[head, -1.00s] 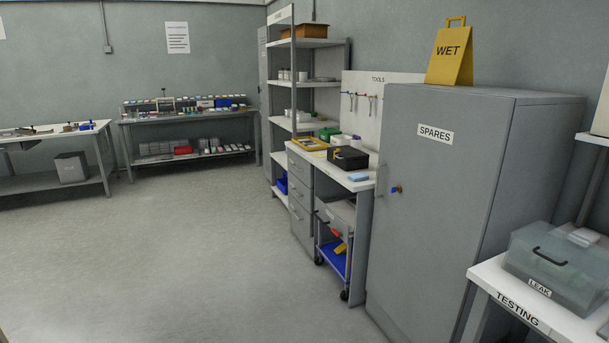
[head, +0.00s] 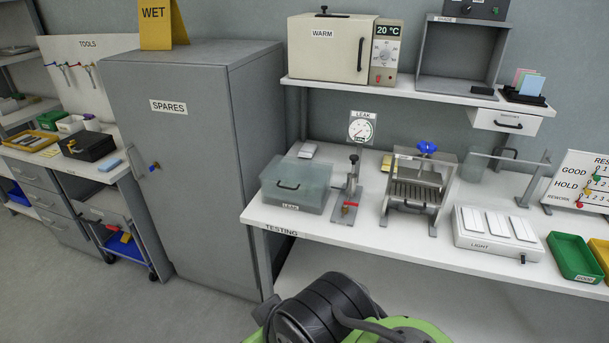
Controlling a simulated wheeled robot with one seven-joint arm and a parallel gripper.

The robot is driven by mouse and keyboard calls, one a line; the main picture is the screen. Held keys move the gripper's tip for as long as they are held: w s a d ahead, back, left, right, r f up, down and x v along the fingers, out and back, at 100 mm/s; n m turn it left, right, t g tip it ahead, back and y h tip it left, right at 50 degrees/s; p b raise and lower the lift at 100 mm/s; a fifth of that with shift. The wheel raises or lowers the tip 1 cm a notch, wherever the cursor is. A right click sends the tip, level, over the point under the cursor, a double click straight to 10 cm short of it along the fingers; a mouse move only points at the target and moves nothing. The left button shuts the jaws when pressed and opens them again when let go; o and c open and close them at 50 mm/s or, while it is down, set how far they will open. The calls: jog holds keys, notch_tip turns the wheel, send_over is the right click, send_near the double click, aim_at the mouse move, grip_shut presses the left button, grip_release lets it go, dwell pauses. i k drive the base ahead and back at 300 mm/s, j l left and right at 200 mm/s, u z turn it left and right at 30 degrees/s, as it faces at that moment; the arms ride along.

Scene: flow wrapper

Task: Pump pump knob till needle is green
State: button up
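A round white gauge (head: 361,128) labelled LEAK is on the wall behind the testing bench. Its needle is too small to read clearly. Below it, a lidded clear box (head: 297,184) labelled LEAK stands on the bench. Just right of the box is a small upright metal stand (head: 351,190) with a black knob (head: 354,158) on top and a red part low down. I cannot tell for sure that this is the pump. My gripper is not in view; only black and green parts of my arm show at the bottom edge.
The white testing bench (head: 262,214) also holds a blue-knobbed device (head: 427,149), a LIGHT panel (head: 497,231) and a green tray (head: 574,257). A shelf (head: 411,92) with a WARM oven (head: 331,47) hangs above. The grey SPARES cabinet (head: 178,150) stands left. Floor at lower left is clear.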

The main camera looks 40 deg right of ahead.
aim_at(353, 157)
jog(key=z, duration=1.6)
